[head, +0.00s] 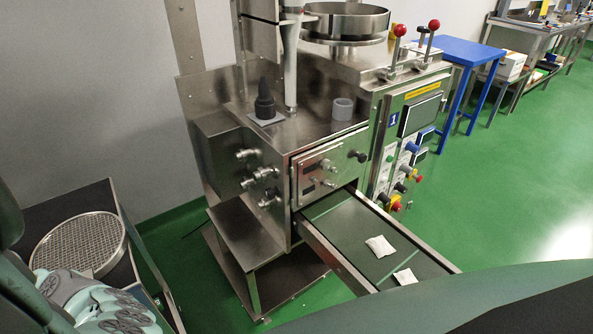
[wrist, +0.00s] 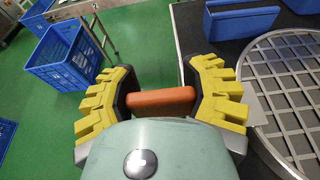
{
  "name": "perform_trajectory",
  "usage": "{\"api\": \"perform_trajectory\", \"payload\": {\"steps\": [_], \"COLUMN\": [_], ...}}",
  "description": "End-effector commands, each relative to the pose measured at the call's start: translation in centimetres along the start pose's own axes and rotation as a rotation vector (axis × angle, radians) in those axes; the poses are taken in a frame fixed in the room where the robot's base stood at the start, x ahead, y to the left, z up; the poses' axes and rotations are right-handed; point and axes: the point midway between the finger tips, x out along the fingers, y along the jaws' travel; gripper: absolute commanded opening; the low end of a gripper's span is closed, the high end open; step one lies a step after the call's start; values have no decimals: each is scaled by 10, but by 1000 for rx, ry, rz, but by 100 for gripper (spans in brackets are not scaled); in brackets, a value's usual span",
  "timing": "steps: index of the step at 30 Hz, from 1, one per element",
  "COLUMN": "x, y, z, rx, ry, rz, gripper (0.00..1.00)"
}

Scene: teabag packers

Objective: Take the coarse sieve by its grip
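A round sieve with a metal rim and open mesh (head: 80,243) lies on a dark surface at the lower left of the head view. In the wrist view the round mesh with its pale rim (wrist: 296,88) fills the right side, partly cut off by the frame. The fingers stand wide apart, one near each end of the bar. I cannot tell whether they touch it. The join between bar and sieve is hidden behind the right finger.
Blue bins (wrist: 241,22) stand on the dark surface near the sieve. A blue crate (wrist: 62,58) stands on the green floor. A steel machine (head: 300,150) with an open drawer (head: 335,212) holding two white packets stands right of the sieve.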

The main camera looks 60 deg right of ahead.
Motion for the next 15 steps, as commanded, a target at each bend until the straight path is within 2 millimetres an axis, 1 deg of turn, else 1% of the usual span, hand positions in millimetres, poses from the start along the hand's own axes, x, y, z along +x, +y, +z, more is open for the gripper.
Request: {"api": "perform_trajectory", "payload": {"steps": [1, 6, 15], "x": [0, 0, 0], "y": [0, 0, 0], "z": [0, 0, 0], "rx": [1, 1, 0], "ry": [1, 1, 0], "rz": [-1, -1, -2], "gripper": [24, 6, 3]}}
